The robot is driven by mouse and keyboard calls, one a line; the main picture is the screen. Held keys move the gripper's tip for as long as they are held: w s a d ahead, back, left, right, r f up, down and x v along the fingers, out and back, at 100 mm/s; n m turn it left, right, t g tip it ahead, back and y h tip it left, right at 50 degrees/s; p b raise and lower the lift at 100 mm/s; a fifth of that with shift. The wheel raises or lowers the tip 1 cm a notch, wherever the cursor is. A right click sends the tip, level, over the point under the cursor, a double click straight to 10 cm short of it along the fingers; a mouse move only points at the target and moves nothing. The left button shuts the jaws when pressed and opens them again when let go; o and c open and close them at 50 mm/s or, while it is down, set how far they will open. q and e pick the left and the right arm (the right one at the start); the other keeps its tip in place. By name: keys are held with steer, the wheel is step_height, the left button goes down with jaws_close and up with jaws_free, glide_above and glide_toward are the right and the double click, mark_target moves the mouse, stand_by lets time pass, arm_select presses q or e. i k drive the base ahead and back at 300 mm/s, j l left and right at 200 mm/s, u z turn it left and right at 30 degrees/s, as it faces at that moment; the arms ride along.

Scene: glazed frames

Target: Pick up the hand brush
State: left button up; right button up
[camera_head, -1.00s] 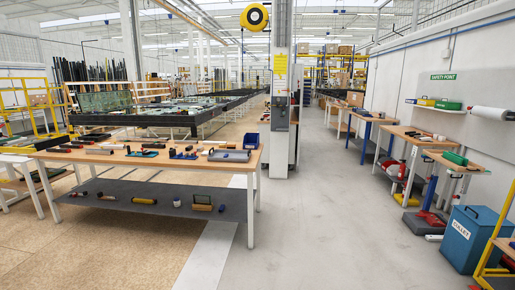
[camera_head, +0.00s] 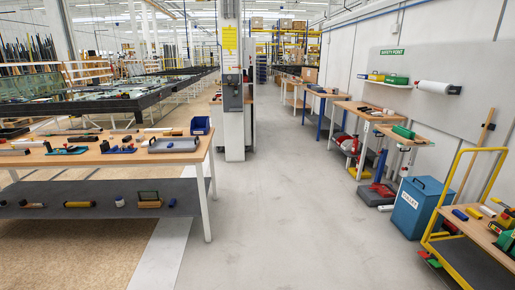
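I cannot pick out the hand brush with certainty; the small tools are too small to tell apart. Candidates are among the tools on the wooden workbench (camera_head: 110,158) at left, on its grey lower shelf (camera_head: 100,188), and on the yellow-framed trolley (camera_head: 455,215) at right. A block-like item with a wooden base and green top (camera_head: 149,201) lies on the lower shelf. Neither of my grippers is in view.
Benches (camera_head: 370,112) line the right wall. A grey pillar (camera_head: 233,90) stands behind the workbench. The central grey floor (camera_head: 280,210) is clear.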

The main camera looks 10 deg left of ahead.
mark_target(175, 133)
steer(key=i+u, duration=0.1)
steer(key=i, duration=1)
steer(key=i+u, duration=0.1)
steer(key=i, duration=1)
steer(key=i+l+u, duration=0.1)
steer(key=i, duration=1)
steer(key=i+l, duration=0.1)
steer(key=i, duration=2.05)
steer(key=i+l+u, duration=0.1)
steer(key=i, duration=1)
steer(key=i+j+u, duration=0.15)
steer(key=i+u, duration=0.7)
steer(key=i, duration=0.15)
steer(key=i+l+u, duration=0.2)
steer(key=i+u, duration=0.25)
steer(key=i+l+u, duration=0.4)
steer(key=i, duration=0.15)
steer(key=i+j+u, duration=0.15)
steer(key=i+u, duration=0.2)
steer(key=i, duration=0.4)
steer(key=i+u, duration=0.4)
steer(key=i, duration=0.35)
steer(key=i+l+z, duration=0.15)
steer(key=i+z, duration=0.7)
steer(key=i+j+z, duration=0.2)
steer(key=i+z, duration=0.45)
steer(key=z, duration=0.15)
steer(key=i+z, duration=0.35)
steer(key=i+j+z, duration=0.1)
steer(key=z, duration=3.85)
